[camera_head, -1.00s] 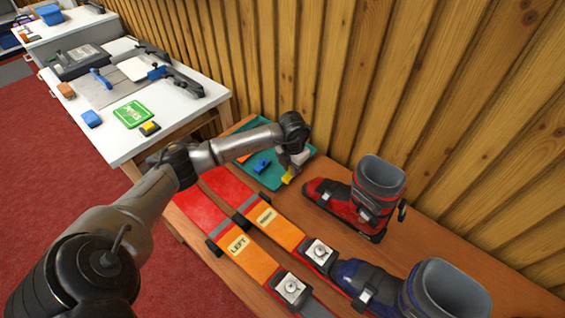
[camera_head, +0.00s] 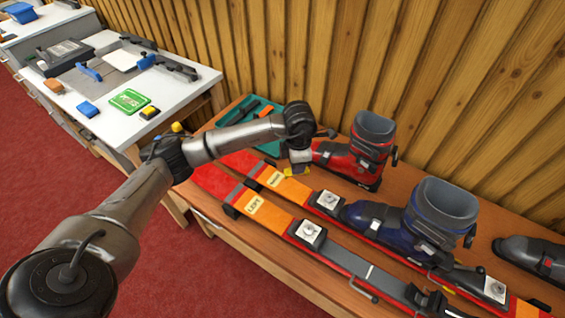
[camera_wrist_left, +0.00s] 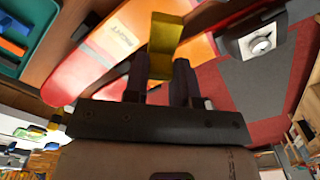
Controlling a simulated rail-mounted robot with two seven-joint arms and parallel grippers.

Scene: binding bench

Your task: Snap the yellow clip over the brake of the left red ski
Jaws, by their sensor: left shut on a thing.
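My left gripper (camera_head: 297,169) is shut on the yellow clip (camera_head: 290,173), close to the right ski and in front of the red boot. In the left wrist view the clip (camera_wrist_left: 165,45) stands out from between the fingertips of the left gripper (camera_wrist_left: 167,77). The left red ski (camera_head: 275,222), with an orange part labelled LEFT, lies nearest the bench's front edge. A thin metal rod (camera_head: 364,291), possibly its brake, sticks out at its front side, well right of the gripper and apart from the clip. My right gripper is not in view.
The right ski (camera_head: 294,188) lies behind the left one, with a blue boot (camera_head: 397,224) on it. A red boot (camera_head: 352,157) stands behind. A teal tray (camera_head: 268,149) lies to the left. A plank wall (camera_head: 300,60) closes the back.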

